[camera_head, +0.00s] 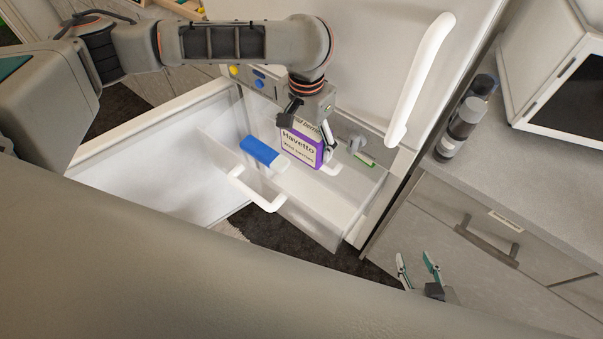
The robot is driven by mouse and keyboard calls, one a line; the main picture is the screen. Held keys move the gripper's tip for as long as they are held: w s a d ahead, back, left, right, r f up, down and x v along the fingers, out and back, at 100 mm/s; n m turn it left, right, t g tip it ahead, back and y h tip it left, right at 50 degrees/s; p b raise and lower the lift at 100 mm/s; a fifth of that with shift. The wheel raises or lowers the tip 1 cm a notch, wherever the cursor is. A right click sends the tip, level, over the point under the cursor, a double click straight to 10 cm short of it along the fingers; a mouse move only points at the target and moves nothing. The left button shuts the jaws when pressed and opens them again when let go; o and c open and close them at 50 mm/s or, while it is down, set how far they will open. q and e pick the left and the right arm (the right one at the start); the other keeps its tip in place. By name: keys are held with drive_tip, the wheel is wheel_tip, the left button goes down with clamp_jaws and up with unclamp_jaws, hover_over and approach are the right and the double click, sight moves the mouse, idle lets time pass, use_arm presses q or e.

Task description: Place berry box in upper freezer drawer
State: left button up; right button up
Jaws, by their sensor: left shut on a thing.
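The berry box (301,148), purple and white and marked "Havetto", is upright in the grasp of my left gripper (311,121). The gripper comes down from above, with its fingers shut on the top of the box. The freezer drawer (323,216) is pulled out and has clear walls and a white handle (258,190). The box is over or inside the drawer; I cannot tell whether its bottom touches the drawer floor. My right gripper (417,266) is open and empty at the lower right, in front of the grey cabinet.
A blue package (262,152) lies in the drawer, left of the box. A green-edged item (364,158) is at its right side. The freezer door (150,150) stands open at left. The upper door has a long white handle (420,80).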

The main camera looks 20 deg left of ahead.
use_arm(q)
wheel_tip(320, 180, down, 20)
drive_tip(key=b, duration=0.7)
drive_tip(key=shift+s+d+r, duration=0.1)
drive_tip(key=shift+d+r, duration=0.05)
drive_tip(key=shift+f, duration=0.3)
drive_tip(key=shift+r, duration=0.2)
use_arm(e)
wheel_tip(320, 180, down, 6)
drive_tip(key=d, duration=0.1)
drive_tip(key=shift+d+f+h, duration=0.15)
drive_tip(key=shift+h, duration=0.15)
use_arm(q)
drive_tip(key=o, duration=1.4)
drive_tip(key=shift+f, duration=0.15)
drive_tip(key=shift+c, duration=0.2)
use_arm(e)
drive_tip(key=shift+s+f, duration=0.15)
